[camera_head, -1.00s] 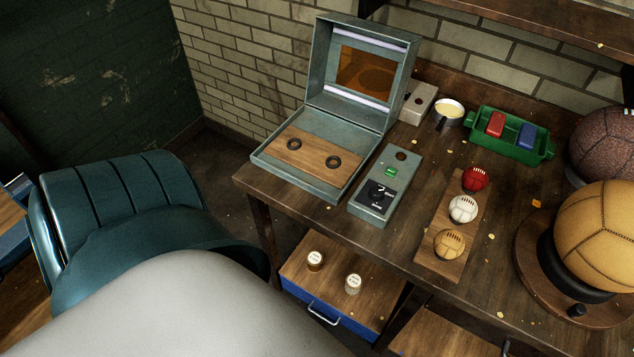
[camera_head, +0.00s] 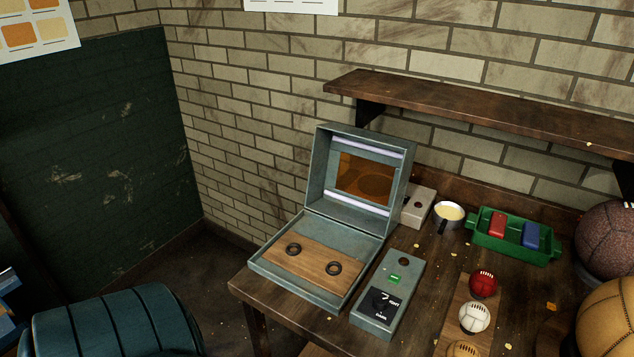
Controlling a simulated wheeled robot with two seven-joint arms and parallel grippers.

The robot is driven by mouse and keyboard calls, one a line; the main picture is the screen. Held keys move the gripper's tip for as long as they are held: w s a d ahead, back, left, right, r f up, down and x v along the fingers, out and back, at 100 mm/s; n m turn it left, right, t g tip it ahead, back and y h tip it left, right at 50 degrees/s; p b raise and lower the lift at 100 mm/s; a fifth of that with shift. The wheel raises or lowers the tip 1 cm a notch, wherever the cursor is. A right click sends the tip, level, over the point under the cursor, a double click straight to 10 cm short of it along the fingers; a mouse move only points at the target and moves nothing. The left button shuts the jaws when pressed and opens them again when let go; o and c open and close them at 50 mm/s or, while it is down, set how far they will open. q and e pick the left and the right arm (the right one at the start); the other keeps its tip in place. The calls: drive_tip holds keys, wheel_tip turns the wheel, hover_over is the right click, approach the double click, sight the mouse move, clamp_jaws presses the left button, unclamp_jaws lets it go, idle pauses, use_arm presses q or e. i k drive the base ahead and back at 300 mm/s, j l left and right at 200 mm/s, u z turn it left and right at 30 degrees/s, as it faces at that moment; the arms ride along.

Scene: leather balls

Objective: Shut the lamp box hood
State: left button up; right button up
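The lamp box (camera_head: 313,262) is a grey-green metal case on the left end of the wooden bench. Its hood (camera_head: 360,183) stands open, raised at the back, with two pale tube lamps and an amber window inside. The base holds a wooden board (camera_head: 314,269) with two dark rings. A control box (camera_head: 387,293) with a green button and a black dial sits just right of the base, close beside it. Neither of my grippers is in view.
A wall shelf (camera_head: 480,110) overhangs the bench behind the hood. Right of the box are a grey block (camera_head: 417,207), a metal cup (camera_head: 448,216), a green tray (camera_head: 513,237), small balls on a wooden strip (camera_head: 450,318), and larger balls (camera_head: 607,318).

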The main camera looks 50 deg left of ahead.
sight(330, 140)
drive_tip(key=i, duration=0.5)
drive_tip(key=u, duration=1.85)
